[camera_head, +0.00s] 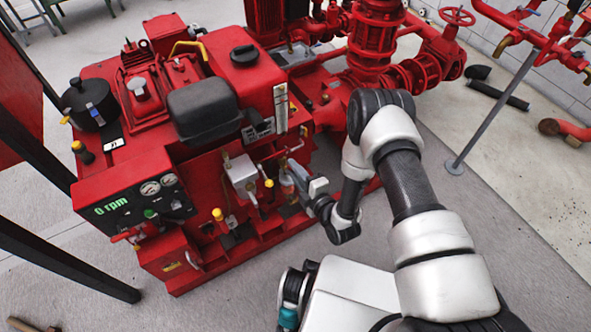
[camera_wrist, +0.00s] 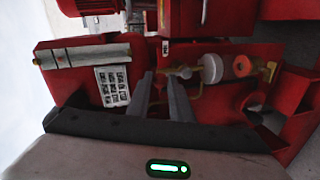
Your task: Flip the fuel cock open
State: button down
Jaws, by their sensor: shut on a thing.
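The fuel cock (camera_wrist: 185,72) is a small brass fitting with a thin lever, on the red engine's side in the wrist view. It sits beside a pale filter bowl (camera_wrist: 212,69). My gripper (camera_wrist: 159,76) has its two grey fingers at the cock's lever and is shut on it; a narrow gap shows between the fingers. The fingertips partly hide the lever, so its exact angle is unclear. In the head view my gripper (camera_head: 291,172) reaches in from the right against the engine's side, and my wrist hides much of the cock.
The red pumpset carries a control panel (camera_head: 148,207) reading 0 rpm, a black air filter box (camera_head: 204,109) and yellow-capped fittings (camera_head: 218,214) close to my gripper. A level gauge (camera_head: 280,108) stands above. Red pump pipework (camera_head: 375,40) is behind. The floor (camera_head: 500,230) at right is clear.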

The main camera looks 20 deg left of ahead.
dwell(0.3)
jog(key=c, duration=1.6)
grip_release()
jog(key=p+v, duration=0.3)
jog(key=v, duration=1.4)
jog(key=shift+s+d+r, duration=0.15)
